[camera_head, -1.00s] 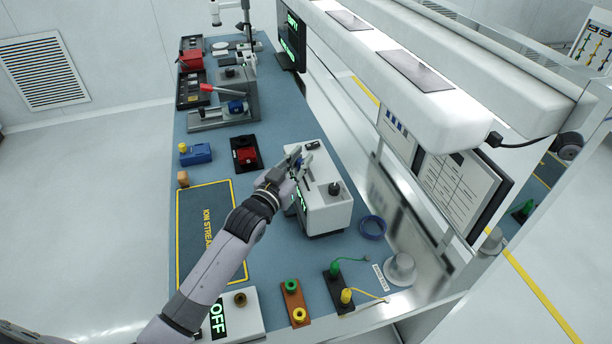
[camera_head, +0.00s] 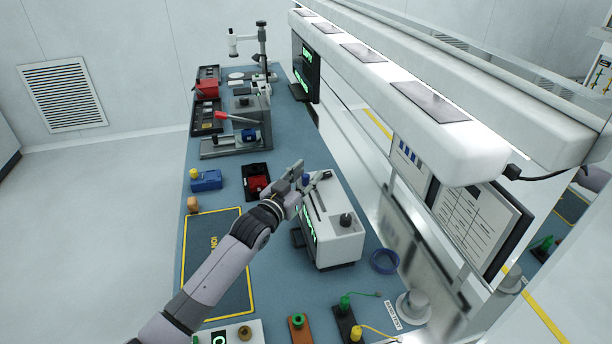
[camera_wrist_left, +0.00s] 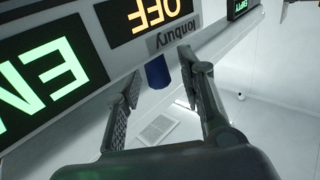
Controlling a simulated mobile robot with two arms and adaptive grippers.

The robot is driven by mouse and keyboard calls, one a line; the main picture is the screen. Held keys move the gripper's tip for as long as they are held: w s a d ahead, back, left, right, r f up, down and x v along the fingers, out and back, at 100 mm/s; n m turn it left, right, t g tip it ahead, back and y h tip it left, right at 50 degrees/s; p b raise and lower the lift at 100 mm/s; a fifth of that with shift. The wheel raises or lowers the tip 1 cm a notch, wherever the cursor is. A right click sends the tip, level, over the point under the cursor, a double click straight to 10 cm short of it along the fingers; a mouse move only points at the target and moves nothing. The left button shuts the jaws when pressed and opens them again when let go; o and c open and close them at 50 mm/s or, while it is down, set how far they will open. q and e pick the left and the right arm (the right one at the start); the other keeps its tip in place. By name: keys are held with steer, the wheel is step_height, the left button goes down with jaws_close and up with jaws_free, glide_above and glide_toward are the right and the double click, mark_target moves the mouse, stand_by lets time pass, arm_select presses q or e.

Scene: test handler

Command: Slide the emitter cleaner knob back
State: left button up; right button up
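The ionizer is a white box (camera_head: 335,248) with lit green text on its left side, on the blue bench. Its blue cleaner knob (camera_head: 306,180) is at the far end of its top, beside a long slot. My left gripper (camera_head: 310,176) is over that far end with its fingers apart around or close to the knob. In the left wrist view the blue knob (camera_wrist_left: 157,72) shows in the gap between the open fingers, seemingly touching neither. Lit green and orange panels fill the left of that view. My right gripper is not in view.
A black knob (camera_head: 346,219) stands on the box's near end. A blue ring (camera_head: 384,261) lies right of the box. A white light bar (camera_head: 440,110) hangs above right.

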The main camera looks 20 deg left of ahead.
arm_select(q)
steer(key=shift+s, duration=0.15)
steer(key=s+a, duration=0.2)
steer(key=s, duration=0.9)
steer(key=shift+s+a, duration=0.15)
steer(key=shift+s, duration=0.1)
